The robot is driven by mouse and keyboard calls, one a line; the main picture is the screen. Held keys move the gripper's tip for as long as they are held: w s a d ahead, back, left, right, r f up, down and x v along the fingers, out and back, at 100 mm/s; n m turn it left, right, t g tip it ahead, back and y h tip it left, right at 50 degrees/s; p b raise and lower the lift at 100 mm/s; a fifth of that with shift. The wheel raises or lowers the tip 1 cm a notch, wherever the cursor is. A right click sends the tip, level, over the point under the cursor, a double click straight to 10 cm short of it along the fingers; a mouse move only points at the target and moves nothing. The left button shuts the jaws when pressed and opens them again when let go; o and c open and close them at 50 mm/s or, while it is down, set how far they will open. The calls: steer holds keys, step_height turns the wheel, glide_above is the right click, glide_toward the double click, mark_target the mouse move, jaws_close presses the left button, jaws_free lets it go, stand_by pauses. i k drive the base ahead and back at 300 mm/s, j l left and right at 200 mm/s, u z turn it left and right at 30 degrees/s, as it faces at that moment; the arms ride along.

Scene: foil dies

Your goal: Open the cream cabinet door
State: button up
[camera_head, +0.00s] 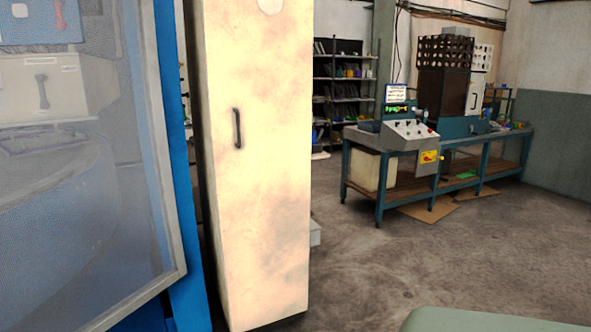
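The tall cream cabinet (262,190) stands left of the middle of the head view, and its front faces me. Its door looks shut. A dark vertical handle (237,128) sits near the door's left edge, at about the upper middle. The cabinet's top is cut off by the picture's edge. My gripper is not in view, so I cannot see where it is relative to the handle.
A blue-framed machine with a clear panel (90,200) stands close at the left, beside the cabinet. A teal workbench (470,160) with a control box (400,135) and dark shelves (340,75) are behind. The concrete floor (400,260) is open in front and right. A greenish surface (480,320) shows at the bottom right.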

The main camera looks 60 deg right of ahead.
mark_target(259, 54)
steer(key=z, duration=1.45)
steer(key=i+j+z, duration=0.15)
steer(key=i+j, duration=0.75)
steer(key=i+l+z, duration=0.05)
steer(key=i, duration=0.05)
